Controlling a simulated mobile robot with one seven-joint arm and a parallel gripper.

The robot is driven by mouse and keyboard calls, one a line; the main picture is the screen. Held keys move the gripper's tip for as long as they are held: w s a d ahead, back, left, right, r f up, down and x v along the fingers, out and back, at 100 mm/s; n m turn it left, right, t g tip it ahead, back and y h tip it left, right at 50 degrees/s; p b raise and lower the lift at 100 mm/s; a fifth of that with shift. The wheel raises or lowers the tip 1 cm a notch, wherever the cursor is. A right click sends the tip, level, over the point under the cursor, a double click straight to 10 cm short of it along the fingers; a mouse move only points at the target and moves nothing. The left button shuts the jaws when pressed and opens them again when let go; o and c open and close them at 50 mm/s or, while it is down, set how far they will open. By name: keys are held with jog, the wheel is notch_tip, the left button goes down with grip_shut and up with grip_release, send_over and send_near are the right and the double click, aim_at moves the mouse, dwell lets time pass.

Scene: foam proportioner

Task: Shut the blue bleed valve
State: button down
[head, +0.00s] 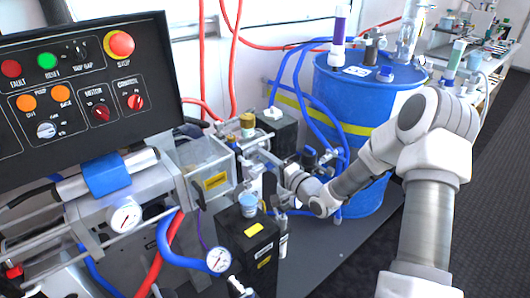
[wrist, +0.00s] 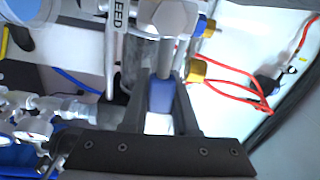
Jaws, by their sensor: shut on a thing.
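My gripper (wrist: 160,105) shows at the bottom of the wrist view, its two dark fingers closed on either side of a blue handle (wrist: 161,94). The handle sits at the end of a grey metal stem. A label reading "EED", cut off at the top edge, stands beside it, so I take it as the blue bleed valve. In the head view my gripper (head: 271,188) is low among the pipework, between the black box and the blue drum. The valve handle cannot be made out there.
A blue drum (head: 345,120) with blue hoses stands just behind my arm. A black box (head: 247,240) and a clear-sided tank (head: 207,168) are close on the left. The control panel (head: 85,85) fills the upper left. Dark floor (head: 480,200) is open at right.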

jog(key=shift+f+m, duration=0.4)
jog(key=shift+m, duration=0.4)
jog(key=c, duration=0.7)
grip_release()
jog(key=shift+f, duration=0.1)
jog(key=p+v, duration=0.2)
jog(key=v, duration=1.5)
jog(key=shift+s+d, duration=0.15)
